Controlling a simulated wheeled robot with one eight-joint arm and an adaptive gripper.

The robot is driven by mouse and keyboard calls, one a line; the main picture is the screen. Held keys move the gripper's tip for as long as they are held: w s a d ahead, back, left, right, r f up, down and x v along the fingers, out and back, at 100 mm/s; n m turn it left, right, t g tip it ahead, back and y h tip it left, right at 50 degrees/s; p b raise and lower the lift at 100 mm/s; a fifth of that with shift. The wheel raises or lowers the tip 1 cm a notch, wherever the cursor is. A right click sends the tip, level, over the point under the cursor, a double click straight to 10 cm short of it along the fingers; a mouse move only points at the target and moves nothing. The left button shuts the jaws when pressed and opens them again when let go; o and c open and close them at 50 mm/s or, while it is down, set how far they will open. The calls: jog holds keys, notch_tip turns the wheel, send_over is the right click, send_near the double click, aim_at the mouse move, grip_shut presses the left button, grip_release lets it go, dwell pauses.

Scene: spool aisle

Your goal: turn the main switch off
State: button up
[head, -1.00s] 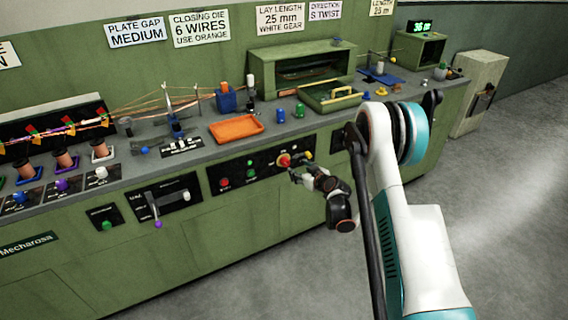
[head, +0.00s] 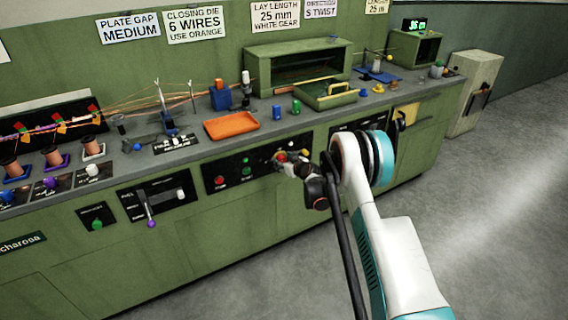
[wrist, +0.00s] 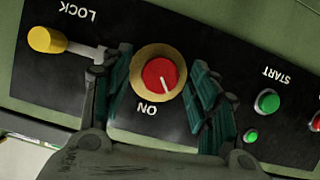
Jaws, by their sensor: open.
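The main switch is a red round knob (wrist: 160,76) on a yellow ring, set in a black panel. Its white mark runs from near the middle towards the word ON, which reads upside down in the wrist view. My gripper (wrist: 160,95) is open, with one finger on each side of the knob; I cannot tell whether either touches it. In the head view the red knob (head: 281,157) shows just left of my gripper (head: 289,160), which partly covers the panel there.
A yellow LOCK knob (wrist: 45,39) on a slot sits beside one finger. A green START button (wrist: 267,101), a small green lamp (wrist: 250,135) and a red button (wrist: 315,121) lie on the other side. An orange tray (head: 231,125) rests on the bench above.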

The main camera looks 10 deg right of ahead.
jog(key=c, duration=1.1)
jog(key=shift+o, duration=0.2)
jog(key=shift+n+h, duration=0.3)
jog(key=n+h, duration=0.1)
jog(key=n, duration=0.1)
jog(key=n+t+h, duration=0.1)
jog(key=n, duration=0.1)
jog(key=n+t+h, duration=0.1)
jog(key=n, duration=0.1)
jog(key=shift+s+a+f, duration=0.1)
jog(key=shift+a+f, duration=0.05)
jog(key=shift+a, duration=0.15)
jog(key=shift+n+t, duration=0.3)
